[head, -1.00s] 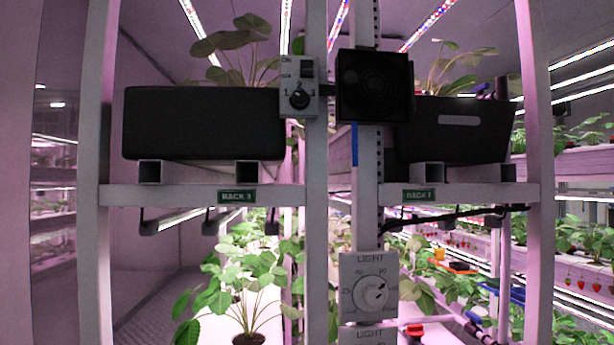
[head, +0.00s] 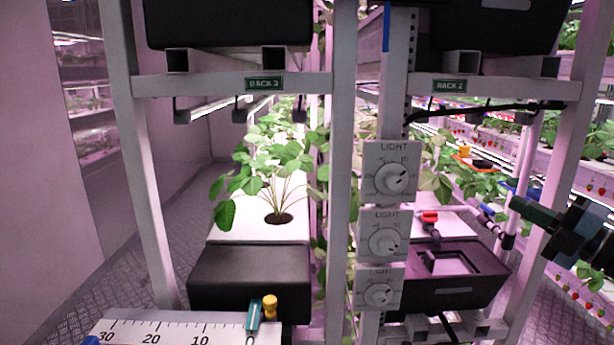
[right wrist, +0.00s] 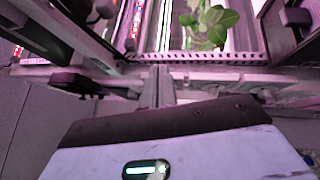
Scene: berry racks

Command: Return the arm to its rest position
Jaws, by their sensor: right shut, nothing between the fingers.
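My right gripper (head: 537,222) is at the right edge of the head view, in front of the right-hand rack post. It is dark, with its fingers pointing left. It is shut and holds nothing. It looks clear of the rack, though its distance from the post is hard to judge. My left gripper does not show in the head view.
A white rack frame (head: 343,150) with light dials (head: 390,178) stands ahead. Behind it are a strawberry plant (head: 272,165) and black boxes (head: 250,270). A ruler strip (head: 170,333) with a yellow-topped knob (head: 270,305) is low in front. Bare floor (head: 60,285) shows at left.

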